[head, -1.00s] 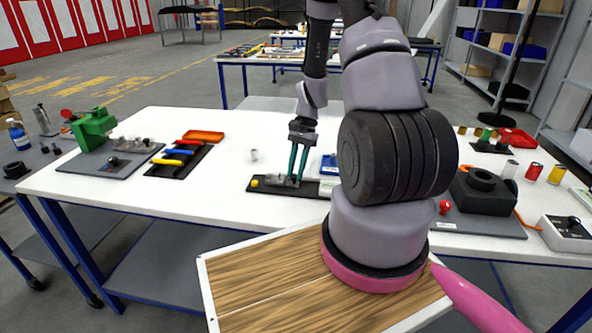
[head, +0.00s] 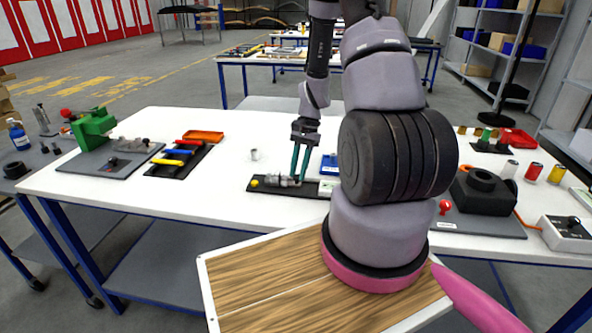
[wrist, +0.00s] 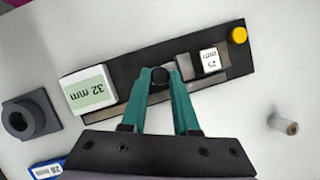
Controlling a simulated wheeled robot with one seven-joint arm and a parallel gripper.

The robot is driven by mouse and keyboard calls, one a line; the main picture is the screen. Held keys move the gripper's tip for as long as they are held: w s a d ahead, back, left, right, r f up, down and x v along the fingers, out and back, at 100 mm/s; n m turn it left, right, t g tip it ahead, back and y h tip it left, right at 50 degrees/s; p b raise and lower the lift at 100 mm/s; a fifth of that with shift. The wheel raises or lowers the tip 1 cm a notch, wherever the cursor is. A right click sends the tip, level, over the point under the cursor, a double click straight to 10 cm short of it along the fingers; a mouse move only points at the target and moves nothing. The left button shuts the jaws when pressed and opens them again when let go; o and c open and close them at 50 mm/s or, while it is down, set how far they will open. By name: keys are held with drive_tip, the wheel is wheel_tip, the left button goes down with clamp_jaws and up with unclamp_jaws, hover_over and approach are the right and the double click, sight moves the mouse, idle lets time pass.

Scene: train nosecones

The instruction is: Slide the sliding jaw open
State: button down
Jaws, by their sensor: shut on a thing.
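A long black base (head: 257,189) lies on the white table, and it also shows in the wrist view (wrist: 122,62). It carries a yellow knob (wrist: 239,35) at one end and a light block labelled 32 mm (wrist: 91,90) at the other. A small block labelled 25 mm (wrist: 210,60) and grey metal parts (wrist: 183,66) sit between. My gripper (wrist: 160,82) is shut with its teal fingers on a dark round knob (wrist: 160,74), which looks like the sliding jaw's handle. The fingers partly hide the jaw and rail. My gripper also shows in the head view (head: 299,176).
A small grey cylinder (wrist: 283,124) stands apart on the table. A dark block with a hole (wrist: 30,115) and a blue 28 mm label (wrist: 48,168) are near the 32 mm end. Coloured-handled tools (head: 178,158) lie further left.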

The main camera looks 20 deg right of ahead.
drive_tip(key=shift+s+d, duration=0.6)
drive_tip(key=shift+d, duration=0.3)
drive_tip(key=c, duration=0.9)
unclamp_jaws()
drive_tip(key=shift+c, duration=0.2)
drive_tip(key=v, duration=1)
drive_tip(key=shift+r, duration=0.4)
drive_tip(key=shift+d, duration=0.15)
